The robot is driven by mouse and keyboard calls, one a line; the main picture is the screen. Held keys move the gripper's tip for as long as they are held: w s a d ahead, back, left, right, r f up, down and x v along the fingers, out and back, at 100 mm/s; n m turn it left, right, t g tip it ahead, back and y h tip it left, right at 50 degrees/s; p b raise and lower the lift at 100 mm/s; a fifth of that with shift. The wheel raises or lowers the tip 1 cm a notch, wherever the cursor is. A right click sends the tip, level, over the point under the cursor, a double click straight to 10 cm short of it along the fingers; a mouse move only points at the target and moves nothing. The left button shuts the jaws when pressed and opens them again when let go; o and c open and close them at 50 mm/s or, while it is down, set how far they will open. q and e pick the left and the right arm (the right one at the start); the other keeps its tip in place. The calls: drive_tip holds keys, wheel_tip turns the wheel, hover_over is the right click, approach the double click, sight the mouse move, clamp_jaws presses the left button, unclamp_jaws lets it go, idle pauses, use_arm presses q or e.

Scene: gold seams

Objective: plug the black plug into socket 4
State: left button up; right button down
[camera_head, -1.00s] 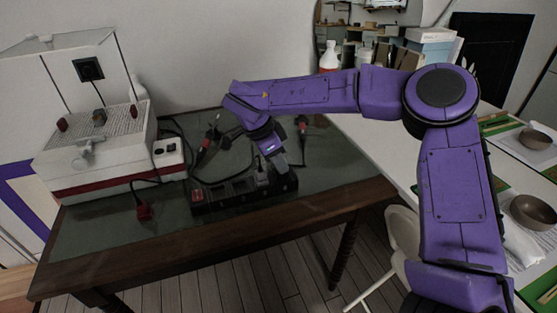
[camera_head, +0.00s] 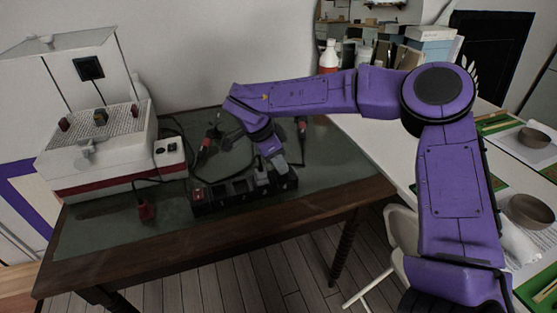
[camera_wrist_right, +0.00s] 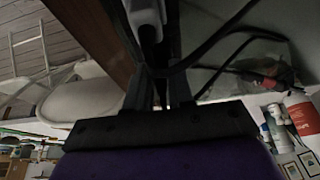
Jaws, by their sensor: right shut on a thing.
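A dark power strip (camera_head: 240,191) with a row of sockets and a red switch at its left end lies near the table's front edge. My right gripper (camera_head: 279,168) points down at the right part of the strip. It is shut on the black plug, which is mostly hidden by the fingers in the head view. In the right wrist view, the dark plug (camera_wrist_right: 150,40) shows between the fingers, with black cable beside it. I cannot read the socket numbers or tell whether the plug is seated. My left gripper is not in view.
A white-and-red machine (camera_head: 98,155) stands at the table's left. Red-and-black plugs lie behind the strip (camera_head: 207,143) and to its front left (camera_head: 146,211), with loose black cables around. The wooden table's (camera_head: 150,255) front edge is close to the strip.

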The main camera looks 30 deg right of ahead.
drive_tip(key=shift+f, duration=0.3)
drive_tip(key=c, duration=0.9)
unclamp_jaws()
drive_tip(key=s+p+v, duration=0.1)
drive_tip(key=v, duration=0.9)
drive_tip(key=shift+w+a+r+p, duration=0.2)
drive_tip(key=shift+w+p, duration=0.1)
drive_tip(key=shift+w, duration=0.2)
